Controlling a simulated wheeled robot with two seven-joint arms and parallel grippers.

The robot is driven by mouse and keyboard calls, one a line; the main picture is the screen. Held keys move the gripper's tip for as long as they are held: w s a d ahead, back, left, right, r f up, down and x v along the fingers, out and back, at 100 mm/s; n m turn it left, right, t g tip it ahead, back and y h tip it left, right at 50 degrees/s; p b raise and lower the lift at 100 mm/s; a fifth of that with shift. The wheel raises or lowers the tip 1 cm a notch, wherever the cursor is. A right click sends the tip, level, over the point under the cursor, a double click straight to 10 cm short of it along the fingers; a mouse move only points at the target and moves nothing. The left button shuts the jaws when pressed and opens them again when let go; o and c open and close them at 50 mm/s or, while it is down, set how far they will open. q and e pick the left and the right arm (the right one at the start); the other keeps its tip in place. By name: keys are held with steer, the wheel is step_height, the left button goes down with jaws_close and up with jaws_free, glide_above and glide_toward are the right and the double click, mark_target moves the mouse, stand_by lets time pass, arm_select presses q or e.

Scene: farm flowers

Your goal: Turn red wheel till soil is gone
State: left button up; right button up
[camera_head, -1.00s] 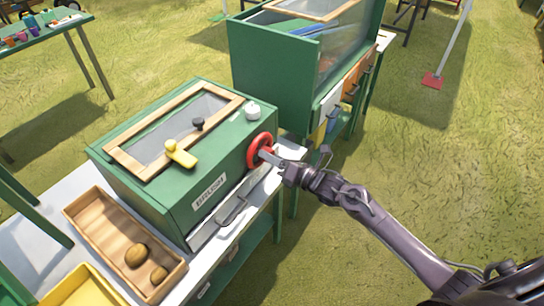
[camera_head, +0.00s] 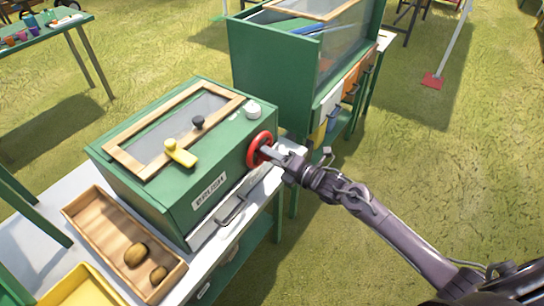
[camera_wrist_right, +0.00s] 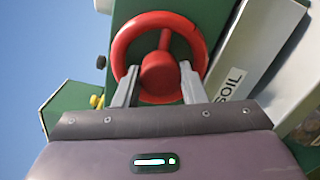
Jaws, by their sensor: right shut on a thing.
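The red wheel (camera_head: 259,150) is on the right end of the green box (camera_head: 215,178), which has a wood-framed window in its lid. My right gripper (camera_head: 268,152) is at the wheel. In the right wrist view, its two fingers (camera_wrist_right: 158,84) stand on either side of the red hub of the wheel (camera_wrist_right: 118,45), shut on it. A label reading "SOIL" (camera_wrist_right: 230,84) shows beside the wheel there. No soil is visible through the window. My left gripper is not in view.
A yellow lever (camera_head: 180,154), a black knob (camera_head: 198,122) and a white knob (camera_head: 253,111) are on the lid. A wooden tray (camera_head: 95,215) with brown potato-like lumps lies in front. A larger green cabinet (camera_head: 270,65) stands behind. Grass is open at the right.

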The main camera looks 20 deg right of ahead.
steer(key=m+p, duration=0.2)
steer(key=m, duration=1)
steer(key=m+y+p, duration=0.1)
steer(key=m+p, duration=0.1)
steer(key=m, duration=1)
steer(key=shift+f+g, duration=0.1)
steer(key=shift+g, duration=0.3)
steer(key=o, duration=1)
steer(key=shift+d, duration=0.1)
steer(key=shift+b+v, duration=0.6)
steer(key=shift+v, duration=3.25)
